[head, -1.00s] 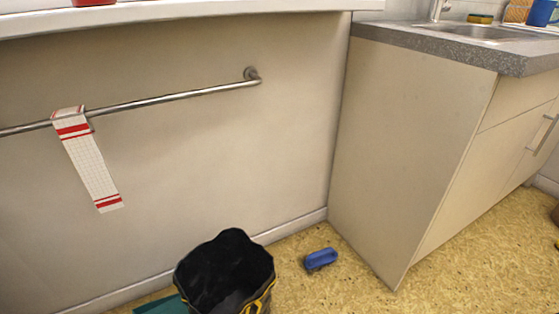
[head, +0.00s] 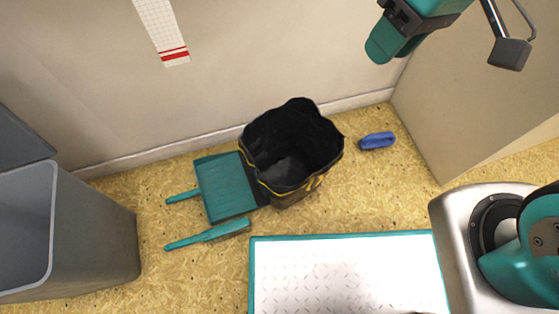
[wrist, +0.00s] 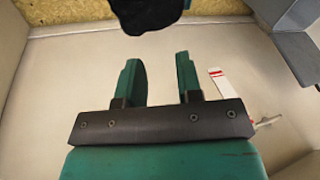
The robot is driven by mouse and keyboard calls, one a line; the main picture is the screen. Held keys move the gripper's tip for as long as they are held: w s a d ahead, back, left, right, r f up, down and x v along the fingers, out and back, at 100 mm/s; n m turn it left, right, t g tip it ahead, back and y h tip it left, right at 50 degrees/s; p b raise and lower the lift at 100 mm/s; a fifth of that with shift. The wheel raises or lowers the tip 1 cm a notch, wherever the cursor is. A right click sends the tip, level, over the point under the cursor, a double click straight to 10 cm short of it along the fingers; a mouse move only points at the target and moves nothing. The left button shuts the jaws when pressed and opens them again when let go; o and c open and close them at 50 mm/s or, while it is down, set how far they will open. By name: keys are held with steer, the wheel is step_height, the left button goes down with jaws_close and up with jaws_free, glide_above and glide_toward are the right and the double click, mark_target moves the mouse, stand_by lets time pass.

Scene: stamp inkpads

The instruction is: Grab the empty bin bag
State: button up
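The black bag (head: 290,150) stands open-mouthed on the floor by the wall, with a yellow drawstring near its rim. It looks empty inside. Its dark edge also shows at the top of the wrist view (wrist: 148,12). My gripper (wrist: 158,58) is open, with its two teal fingers apart and nothing between them. The bag is beyond the fingertips, not touching them.
A teal dustpan (head: 226,186) and a teal brush (head: 208,235) lie left of the bag. A grey bin (head: 95,225) stands at the left. A blue brush (head: 377,140) lies to the right, near the cabinet (head: 480,120). A red-striped towel (head: 162,25) hangs on the wall.

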steer(key=w+f+h, duration=0.1)
steer(key=w+f, duration=0.7)
steer(key=h+b, duration=0.2)
glide_toward(321, 125)
steer(key=f+b, duration=0.2)
steer(key=b, duration=0.1)
steer(key=f+b, duration=0.3)
steer(key=b, duration=0.1)
steer(key=f+b, duration=0.3)
steer(key=shift+w+a+f, duration=0.15)
steer(key=shift+w+a, duration=0.05)
steer(key=shift+w, duration=0.05)
jaws_close()
